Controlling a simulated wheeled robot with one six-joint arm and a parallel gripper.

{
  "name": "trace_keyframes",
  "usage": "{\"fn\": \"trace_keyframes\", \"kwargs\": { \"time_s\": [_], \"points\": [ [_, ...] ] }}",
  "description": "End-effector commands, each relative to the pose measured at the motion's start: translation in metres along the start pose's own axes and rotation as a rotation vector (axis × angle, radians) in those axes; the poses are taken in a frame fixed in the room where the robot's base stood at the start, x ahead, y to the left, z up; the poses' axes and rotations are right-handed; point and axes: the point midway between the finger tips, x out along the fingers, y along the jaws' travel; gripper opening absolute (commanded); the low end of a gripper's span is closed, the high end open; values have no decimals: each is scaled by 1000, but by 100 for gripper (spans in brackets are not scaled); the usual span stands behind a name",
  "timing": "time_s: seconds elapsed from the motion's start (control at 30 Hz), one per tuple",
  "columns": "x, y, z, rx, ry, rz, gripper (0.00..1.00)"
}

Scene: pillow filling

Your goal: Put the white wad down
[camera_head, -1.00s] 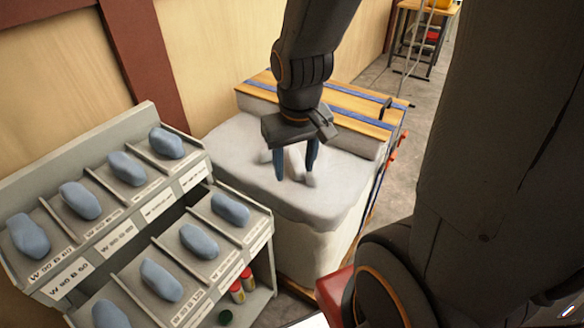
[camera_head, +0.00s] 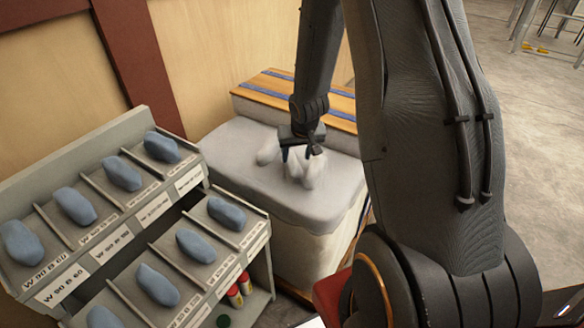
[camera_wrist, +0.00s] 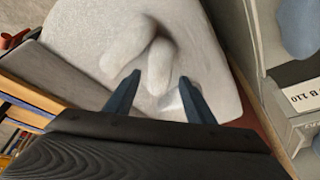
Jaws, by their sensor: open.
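Several white wads lie close together on the grey-white padded top (camera_head: 240,180) of a block. In the head view one white wad (camera_head: 268,151) lies left of my gripper (camera_head: 301,152), and another (camera_head: 314,172) lies beneath it. In the wrist view two long wads (camera_wrist: 127,45) touch or overlap, and a paler piece shows by the right finger. My gripper (camera_wrist: 160,82) is open, its blue fingers apart. The end of one wad (camera_wrist: 158,72) shows between the fingertips. I cannot tell whether the fingers touch it.
A grey rack (camera_head: 105,210) with blue-grey wads in labelled slots stands at the left, close to the block. A wooden board with blue stripes (camera_head: 275,88) lies along the block's back. Bare padded top shows left and in front of the wads.

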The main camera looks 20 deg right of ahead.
Motion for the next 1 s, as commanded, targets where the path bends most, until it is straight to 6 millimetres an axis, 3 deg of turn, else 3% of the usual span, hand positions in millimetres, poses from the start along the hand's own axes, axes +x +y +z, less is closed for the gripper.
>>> {"fn": "trace_keyframes", "kwargs": {
  "time_s": [0.8,1.0],
  "points": [
    [78,-1,-2,2,4,-3,49],
    [83,-1,-3,3,6,-2,49]
  ]
}}
